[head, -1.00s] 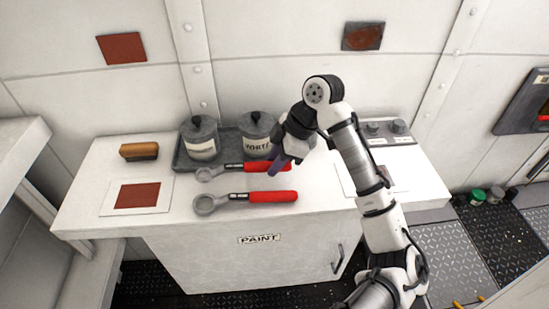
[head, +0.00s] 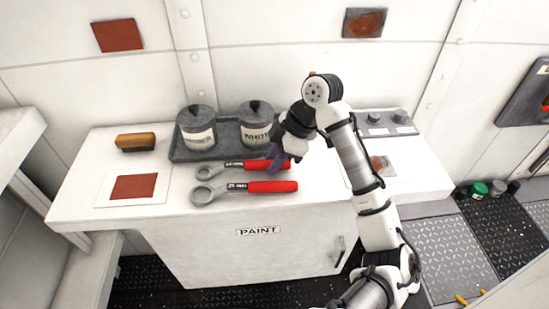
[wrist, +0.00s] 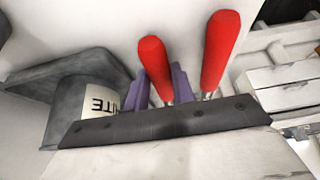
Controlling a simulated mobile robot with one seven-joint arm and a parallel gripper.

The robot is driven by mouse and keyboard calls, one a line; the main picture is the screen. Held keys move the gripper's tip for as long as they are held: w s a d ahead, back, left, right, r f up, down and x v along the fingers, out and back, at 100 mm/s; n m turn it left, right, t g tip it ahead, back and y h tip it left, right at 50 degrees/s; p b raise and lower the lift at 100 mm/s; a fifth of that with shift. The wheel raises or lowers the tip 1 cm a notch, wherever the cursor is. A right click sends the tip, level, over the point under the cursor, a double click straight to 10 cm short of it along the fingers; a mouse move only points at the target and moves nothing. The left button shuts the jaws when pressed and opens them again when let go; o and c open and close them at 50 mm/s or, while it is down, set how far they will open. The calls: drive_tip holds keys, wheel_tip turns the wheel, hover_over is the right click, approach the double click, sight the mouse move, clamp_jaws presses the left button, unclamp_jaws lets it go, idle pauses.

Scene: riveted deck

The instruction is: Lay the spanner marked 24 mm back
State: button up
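Two spanners with grey ring ends and red handles lie side by side over the white cabinet top, the rear spanner (head: 204,173) and the front spanner (head: 203,195). Their dark size labels are too small to read surely. My gripper (head: 273,165) points down at the rear spanner's handle. In the wrist view its purple fingers (wrist: 163,90) are shut on that red handle (wrist: 153,60), one on each side. The front spanner's handle (wrist: 221,45) stands apart to the right there. Whether the held spanner touches the top is unclear.
A grey tray (head: 180,155) with two lidded pots, the left pot (head: 196,130) and right pot (head: 254,124), stands close behind the spanners. A brush (head: 136,142) and a red-square card (head: 133,187) lie left. A knob panel (head: 385,125) is at the right.

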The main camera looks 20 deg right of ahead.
drive_tip(key=o, duration=0.5)
drive_tip(key=b+v, duration=0.1)
drive_tip(key=v, duration=1.3)
drive_tip(key=shift+b, duration=0.35)
drive_tip(key=shift+f, duration=0.1)
